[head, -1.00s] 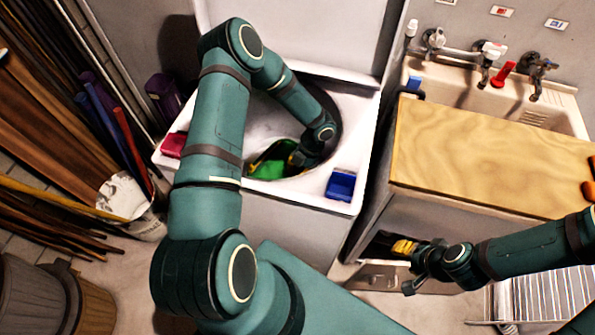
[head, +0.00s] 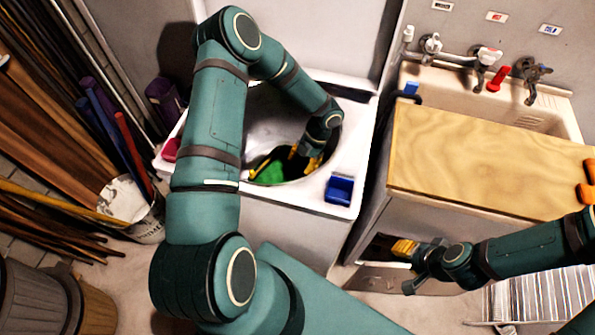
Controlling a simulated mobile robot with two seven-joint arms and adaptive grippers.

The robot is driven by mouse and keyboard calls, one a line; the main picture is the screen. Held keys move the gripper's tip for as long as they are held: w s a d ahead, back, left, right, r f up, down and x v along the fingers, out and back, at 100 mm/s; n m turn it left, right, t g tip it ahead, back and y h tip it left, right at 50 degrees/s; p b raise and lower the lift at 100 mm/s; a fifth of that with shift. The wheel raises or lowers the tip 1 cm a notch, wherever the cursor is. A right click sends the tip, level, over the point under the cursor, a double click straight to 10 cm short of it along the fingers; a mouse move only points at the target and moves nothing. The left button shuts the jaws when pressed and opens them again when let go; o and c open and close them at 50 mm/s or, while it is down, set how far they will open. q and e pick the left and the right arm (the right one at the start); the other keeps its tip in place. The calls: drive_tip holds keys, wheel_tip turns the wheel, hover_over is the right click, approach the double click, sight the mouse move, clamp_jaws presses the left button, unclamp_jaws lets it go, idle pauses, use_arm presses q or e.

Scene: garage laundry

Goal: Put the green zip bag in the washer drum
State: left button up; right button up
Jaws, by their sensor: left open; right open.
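The green zip bag (head: 270,171) lies low inside the round opening of the washer drum (head: 262,125), partly hidden by the rim and my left arm. My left gripper (head: 300,166) reaches into the opening just right of the bag. Its yellow fingers are spread and it looks empty, apart from the bag. My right gripper (head: 402,248) is at the lower right, by the dark opening below the wooden counter. It is open, and I see nothing held in it.
A blue box (head: 340,189) and a red item (head: 171,149) sit on the washer's top edge. The wooden counter (head: 480,155) and sink (head: 465,100) are at right. A bucket (head: 143,218) holding long rods stands at left.

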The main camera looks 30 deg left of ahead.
use_arm(q)
drive_tip(key=v, duration=0.6)
drive_tip(key=shift+r+p, duration=0.3)
drive_tip(key=shift+r, duration=0.05)
drive_tip(key=shift+w+d+r, duration=0.1)
drive_tip(key=shift+w, duration=0.05)
